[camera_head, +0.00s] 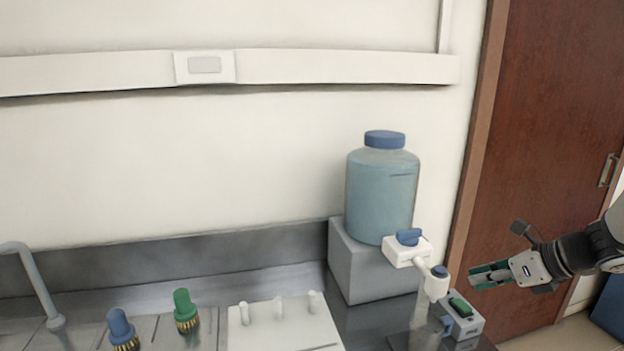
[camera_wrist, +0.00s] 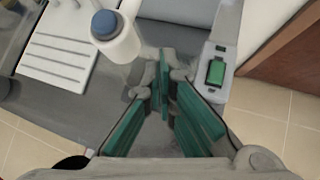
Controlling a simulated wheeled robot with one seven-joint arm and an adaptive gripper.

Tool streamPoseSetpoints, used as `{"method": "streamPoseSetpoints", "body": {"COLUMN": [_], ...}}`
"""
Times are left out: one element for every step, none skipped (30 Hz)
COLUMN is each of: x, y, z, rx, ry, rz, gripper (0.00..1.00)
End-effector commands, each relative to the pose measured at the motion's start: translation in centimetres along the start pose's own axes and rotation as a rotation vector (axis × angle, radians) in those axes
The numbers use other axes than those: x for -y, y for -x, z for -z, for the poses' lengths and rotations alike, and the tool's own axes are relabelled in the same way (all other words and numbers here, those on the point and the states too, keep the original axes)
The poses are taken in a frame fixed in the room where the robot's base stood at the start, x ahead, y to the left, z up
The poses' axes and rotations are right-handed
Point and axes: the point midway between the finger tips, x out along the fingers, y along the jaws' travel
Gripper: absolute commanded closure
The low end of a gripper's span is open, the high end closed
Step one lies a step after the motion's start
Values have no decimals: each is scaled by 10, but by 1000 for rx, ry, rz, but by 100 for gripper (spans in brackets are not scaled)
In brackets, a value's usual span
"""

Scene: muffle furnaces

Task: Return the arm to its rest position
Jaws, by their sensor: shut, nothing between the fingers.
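My gripper (camera_head: 474,277) is at the right in the head view, pointing left, with its green-lined fingers together and nothing between them. It hangs to the right of the bottle's white tap (camera_head: 408,250). In the wrist view my gripper (camera_wrist: 163,58) also shows, its fingertips meeting below the tap's spout end with a blue cap (camera_wrist: 105,24). A grey box with a green switch (camera_wrist: 216,72) lies to the right of the fingertips there. The same box (camera_head: 460,318) is below and left of my gripper in the head view.
A blue-capped bottle of bluish liquid (camera_head: 382,190) stands on a grey block (camera_head: 368,272). A white pegged board (camera_head: 285,328), a blue brush (camera_head: 121,328) and a green brush (camera_head: 185,310) are on the counter at left. A brown door (camera_head: 548,130) is behind my arm.

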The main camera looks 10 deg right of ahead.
Motion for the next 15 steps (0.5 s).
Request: {"method": "streamPoseSetpoints", "body": {"x": [-21,-34,-52,-66,-81,-100,-114,-128,-146,-160,-172,-189,-200,-211,-225], "y": [1,1,3,4,6,9,11,14,18,22,25,31,35,40,46], "z": [-13,-19,-26,-31,-35,-40,-42,-45,-47,-47,-48,-48,-47,-46,-43], "rx": [-23,-40,-63,-80,-97,-118,-135,-150,-171,-186,-199,-218,-231,-243,-259], "ry": [113,186,292,376,461,576,665,755,877,968,1059,1180,1271,1361,1481], "rz": [-22,-38,-60,-77,-95,-118,-136,-154,-179,-197,-215,-237,-254,-270,-292], "gripper": [100,100,100,100,100,100,100,100,100,100,100,100,100,100,100]}}
